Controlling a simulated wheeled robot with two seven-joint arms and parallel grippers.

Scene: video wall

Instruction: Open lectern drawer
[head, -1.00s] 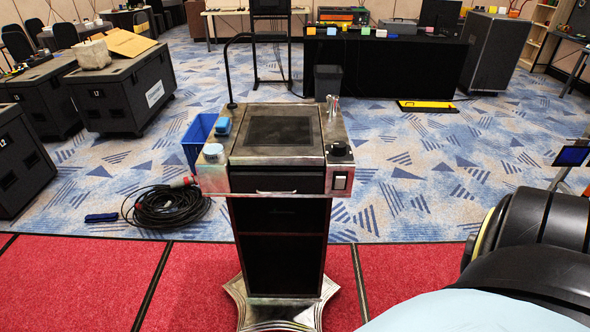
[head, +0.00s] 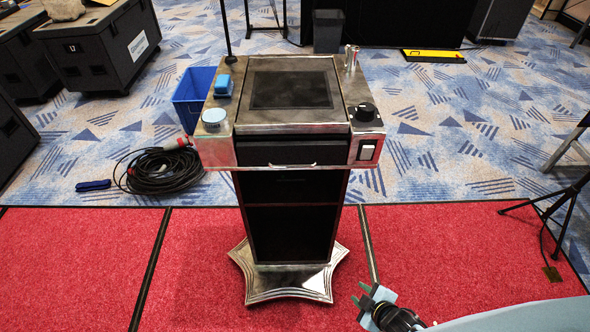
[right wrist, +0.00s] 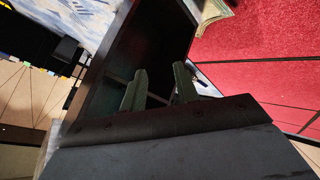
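The lectern (head: 293,215) stands upright ahead, a dark column under a metal top. Its drawer (head: 292,151) is a dark front below the sloped panel, with a thin silver handle (head: 286,165) along its lower edge. The drawer looks closed. My right gripper (head: 361,297) is low at the right of the lectern's base, apart from the drawer and empty. In the right wrist view its two fingers (right wrist: 160,84) are spread, with the lectern's dark column (right wrist: 135,45) beyond them. My left gripper is not in view.
A coiled cable (head: 160,172) and blue bin (head: 194,98) are at left. A tripod (head: 562,210) stands at right. Red carpet in front is clear.

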